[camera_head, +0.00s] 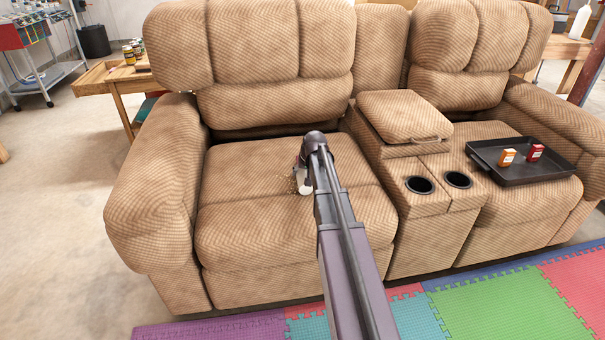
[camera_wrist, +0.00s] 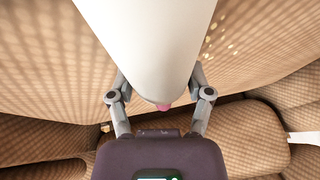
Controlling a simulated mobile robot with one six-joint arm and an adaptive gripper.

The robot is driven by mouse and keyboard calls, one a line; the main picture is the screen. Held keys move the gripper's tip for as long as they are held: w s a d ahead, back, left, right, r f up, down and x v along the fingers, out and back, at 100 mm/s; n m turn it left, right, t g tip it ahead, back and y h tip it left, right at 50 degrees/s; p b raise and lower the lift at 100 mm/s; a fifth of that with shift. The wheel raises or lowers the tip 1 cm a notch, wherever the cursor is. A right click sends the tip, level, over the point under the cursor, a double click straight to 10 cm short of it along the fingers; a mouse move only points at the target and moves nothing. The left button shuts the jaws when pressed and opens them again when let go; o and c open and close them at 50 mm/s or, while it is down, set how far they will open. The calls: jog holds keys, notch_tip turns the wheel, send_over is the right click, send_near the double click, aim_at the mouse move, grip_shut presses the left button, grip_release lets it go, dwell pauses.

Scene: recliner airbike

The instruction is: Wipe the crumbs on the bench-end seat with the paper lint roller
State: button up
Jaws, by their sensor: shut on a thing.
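The tan left seat (camera_head: 245,180) of the recliner is below my gripper (camera_head: 303,180) in the head view. My gripper (camera_wrist: 160,88) is shut on the white paper lint roller (camera_wrist: 155,35), which fills the upper middle of the wrist view. A pink end of it shows between the fingers. In the head view only a small white part of the roller (camera_head: 306,188) shows beside my arm. Small pale crumbs (camera_wrist: 213,38) lie on the tan fabric right of the roller in the wrist view. I cannot tell whether the roller touches the seat.
The centre console (camera_head: 418,205) with two cup holders stands right of the seat. A black tray (camera_head: 510,172) with two small boxes lies on the right seat. The left armrest (camera_head: 155,190) and backrest (camera_head: 275,105) bound the seat. Foam mats (camera_head: 500,305) cover the floor in front.

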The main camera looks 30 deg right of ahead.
aim_at(293, 167)
jog(key=shift+w+r, duration=0.1)
jog(key=shift+w, duration=0.85)
jog(key=shift+w, duration=0.1)
jog(key=shift+w, duration=0.9)
jog(key=shift+w, duration=0.2)
jog(key=shift+w+d, duration=0.1)
jog(key=shift+w, duration=0.75)
jog(key=shift+w, duration=0.1)
jog(key=shift+w, duration=0.35)
